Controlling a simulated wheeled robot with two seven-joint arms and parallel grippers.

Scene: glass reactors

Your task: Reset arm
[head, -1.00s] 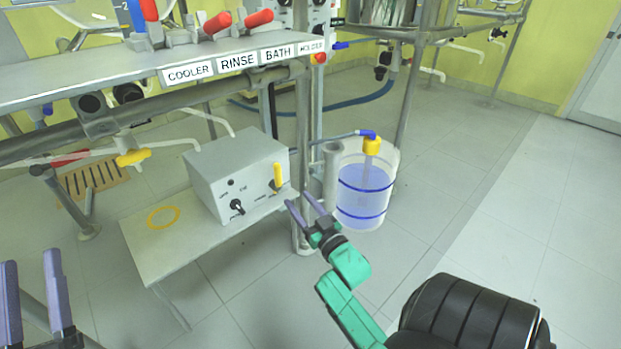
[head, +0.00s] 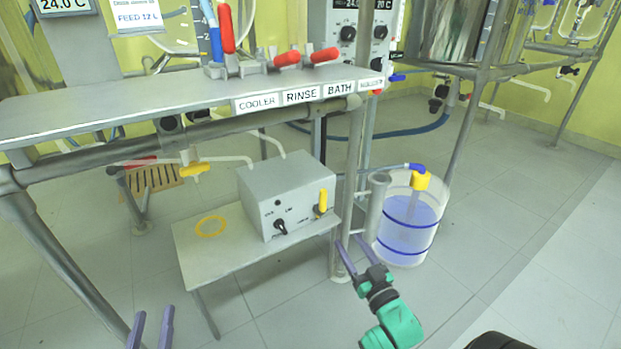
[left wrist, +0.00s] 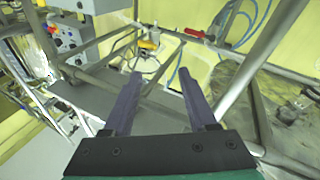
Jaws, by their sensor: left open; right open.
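My left gripper (head: 151,328) shows at the bottom left of the head view. Its two purple fingers are apart with nothing between them. It also shows in the left wrist view (left wrist: 161,100), open and empty, with metal frame bars beyond it. My right gripper (head: 359,258), on a green arm, is open in the head view. Its purple fingers point up toward the frame post and the clear bucket (head: 408,225) of bluish liquid. I cannot tell whether they touch the post. I see nothing held in either gripper.
A grey control box (head: 287,192) with a yellow lever (head: 322,201) stands on a low table (head: 195,262) with a yellow ring (head: 211,226). Above is a shelf (head: 120,105) with red-handled valves and labels COOLER, RINSE and BATH. Tiled floor (head: 530,265) is free at the right.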

